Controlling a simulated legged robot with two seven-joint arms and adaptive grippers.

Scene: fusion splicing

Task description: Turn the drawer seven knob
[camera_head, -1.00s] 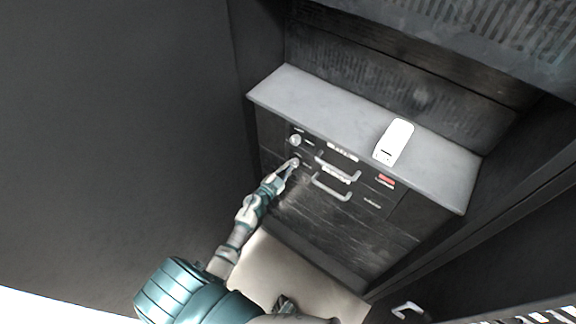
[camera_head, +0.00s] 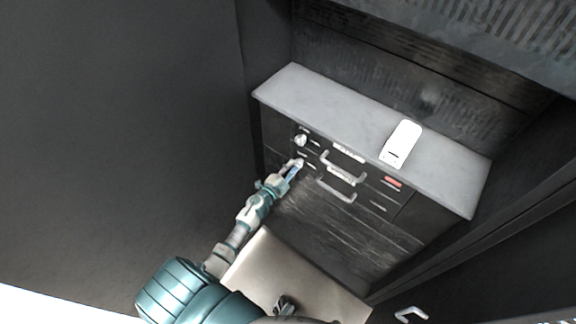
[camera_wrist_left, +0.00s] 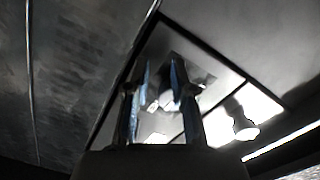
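The grey cabinet front carries an upper round knob (camera_head: 300,140) and a lower knob (camera_head: 299,162) on its left side, beside the drawer handles. The labels are too small to read, so I cannot tell which number each knob has. My left gripper (camera_head: 292,171) is at the lower knob. In the left wrist view, its two fingers (camera_wrist_left: 160,92) stand apart, with a pale knob (camera_wrist_left: 163,97) in line between them. I cannot tell whether they touch it. The other knob (camera_wrist_left: 242,124) is to the right there.
Two curved drawer handles (camera_head: 337,190) stick out to the right of the knobs. A white device (camera_head: 401,143) lies on the cabinet's grey top (camera_head: 340,108). A dark wall closes in on the left. Another handle (camera_head: 410,313) shows at the lower right.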

